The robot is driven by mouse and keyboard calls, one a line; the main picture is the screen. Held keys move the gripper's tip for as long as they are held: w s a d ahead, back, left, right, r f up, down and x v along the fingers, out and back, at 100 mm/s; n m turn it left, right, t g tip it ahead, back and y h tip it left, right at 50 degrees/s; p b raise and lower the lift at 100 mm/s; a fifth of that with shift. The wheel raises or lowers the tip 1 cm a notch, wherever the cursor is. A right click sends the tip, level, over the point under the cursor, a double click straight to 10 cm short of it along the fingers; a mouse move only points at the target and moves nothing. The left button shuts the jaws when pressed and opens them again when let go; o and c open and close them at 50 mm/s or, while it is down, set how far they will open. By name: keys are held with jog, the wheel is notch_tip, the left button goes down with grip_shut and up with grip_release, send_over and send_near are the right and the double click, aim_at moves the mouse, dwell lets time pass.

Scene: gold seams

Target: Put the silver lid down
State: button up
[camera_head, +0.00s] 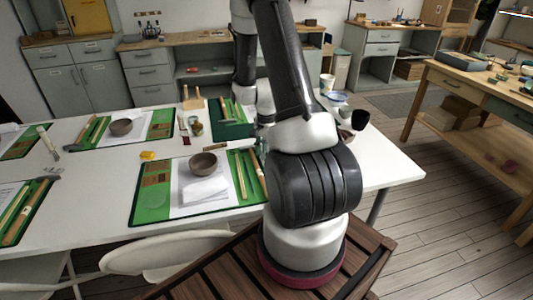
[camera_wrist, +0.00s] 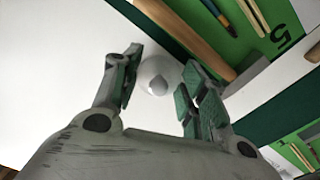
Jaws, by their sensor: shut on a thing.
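My gripper (camera_wrist: 160,64) shows in the wrist view with its two green-padded fingers on either side of a small round, pale silver lid (camera_wrist: 156,70). The fingers are shut on the lid. A grey spot shows near its middle. Behind it is the white table top (camera_wrist: 70,50); I cannot tell whether the lid touches it.
A green mat with a wooden-handled tool (camera_wrist: 190,42) lies close by in the wrist view. In the head view, a brown bowl (camera_head: 204,164) stands on a mat (camera_head: 150,205) left of my arm. Cups (camera_head: 360,119) stand at the table's right end. Bare table shows between the mats.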

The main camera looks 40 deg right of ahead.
jog(key=shift+f, duration=0.2)
jog(key=shift+f, duration=0.5)
jog(key=o, duration=0.7)
